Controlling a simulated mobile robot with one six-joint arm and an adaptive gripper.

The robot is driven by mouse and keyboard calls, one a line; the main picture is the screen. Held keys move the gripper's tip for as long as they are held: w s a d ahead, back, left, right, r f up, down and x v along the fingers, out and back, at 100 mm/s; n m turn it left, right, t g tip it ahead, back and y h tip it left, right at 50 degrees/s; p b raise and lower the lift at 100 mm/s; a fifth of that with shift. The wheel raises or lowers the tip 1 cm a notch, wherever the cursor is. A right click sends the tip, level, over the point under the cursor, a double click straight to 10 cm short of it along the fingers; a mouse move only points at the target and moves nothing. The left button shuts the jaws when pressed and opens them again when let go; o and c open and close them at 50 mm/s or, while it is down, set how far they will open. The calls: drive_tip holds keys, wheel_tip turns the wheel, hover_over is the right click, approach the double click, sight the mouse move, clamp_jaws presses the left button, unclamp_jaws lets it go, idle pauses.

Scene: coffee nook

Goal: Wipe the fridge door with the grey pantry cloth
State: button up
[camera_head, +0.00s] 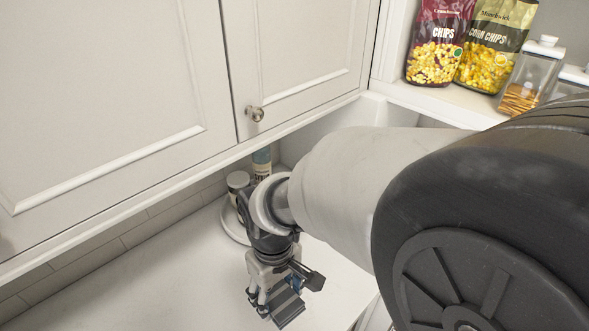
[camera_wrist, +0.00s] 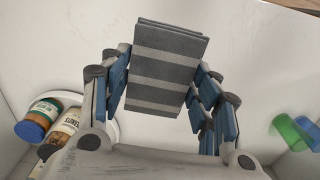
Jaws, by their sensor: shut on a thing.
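My gripper (camera_head: 275,285) hangs over the white counter in the head view and is shut on the grey cloth (camera_head: 287,309). In the wrist view the cloth (camera_wrist: 168,62) is a folded block with dark and light grey stripes. It sits between the blue-padded fingers of my gripper (camera_wrist: 160,85) and sticks out beyond them. No fridge door can be made out in either view.
White cupboard doors (camera_head: 120,90) with a round knob (camera_head: 254,114) hang above the counter (camera_head: 120,290). Jars stand on a round white tray (camera_head: 230,228) at the back. Chip bags (camera_head: 437,45) and clear canisters (camera_head: 525,75) fill a right-hand shelf.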

drive_tip(key=w+d+f+m+b, duration=0.3)
drive_tip(key=w+d+f+m, duration=0.1)
drive_tip(key=d, duration=0.6)
drive_tip(key=w+d+f+m+b, duration=0.4)
drive_tip(key=w+d+f+m, duration=0.1)
drive_tip(key=d+f, duration=0.4)
drive_tip(key=shift+w+d+f, duration=0.25)
drive_tip(key=shift+w+d, duration=0.25)
drive_tip(key=shift+d, duration=0.2)
